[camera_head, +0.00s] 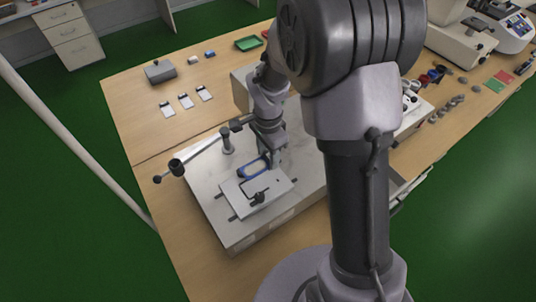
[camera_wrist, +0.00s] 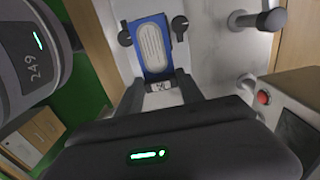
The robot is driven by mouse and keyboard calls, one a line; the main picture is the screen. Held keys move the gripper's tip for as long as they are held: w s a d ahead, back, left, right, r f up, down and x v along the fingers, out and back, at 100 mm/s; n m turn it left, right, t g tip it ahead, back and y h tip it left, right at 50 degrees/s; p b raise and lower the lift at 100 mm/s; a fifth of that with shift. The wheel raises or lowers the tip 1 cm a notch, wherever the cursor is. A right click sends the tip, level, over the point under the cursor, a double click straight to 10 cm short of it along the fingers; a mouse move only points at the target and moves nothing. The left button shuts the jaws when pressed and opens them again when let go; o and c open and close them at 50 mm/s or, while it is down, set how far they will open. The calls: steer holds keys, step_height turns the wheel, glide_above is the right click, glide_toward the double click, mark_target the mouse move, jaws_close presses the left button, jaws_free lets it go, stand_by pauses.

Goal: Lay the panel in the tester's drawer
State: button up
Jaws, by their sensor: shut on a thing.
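The panel (camera_wrist: 152,45) is a blue slab with a pale ribbed oval on it. In the wrist view it lies straight ahead of my gripper (camera_wrist: 161,88), with its near end between the fingers. In the head view the blue panel (camera_head: 253,168) is small, at the tip of my gripper (camera_head: 273,160). My gripper is shut on it. The tester (camera_head: 213,181) is a broad white-topped unit. A light plate (camera_head: 272,187) with dark knobs lies on it, by the panel. I cannot tell whether the panel touches the plate.
A lever with dark knobs (camera_head: 176,167) and a post (camera_head: 226,143) stand on the tester, left of my gripper. A grey box (camera_head: 160,72), several small white cards and a green tray (camera_head: 248,43) lie farther back.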

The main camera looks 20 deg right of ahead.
steer(key=shift+f+b, duration=3.1)
steer(key=shift+f, duration=0.4)
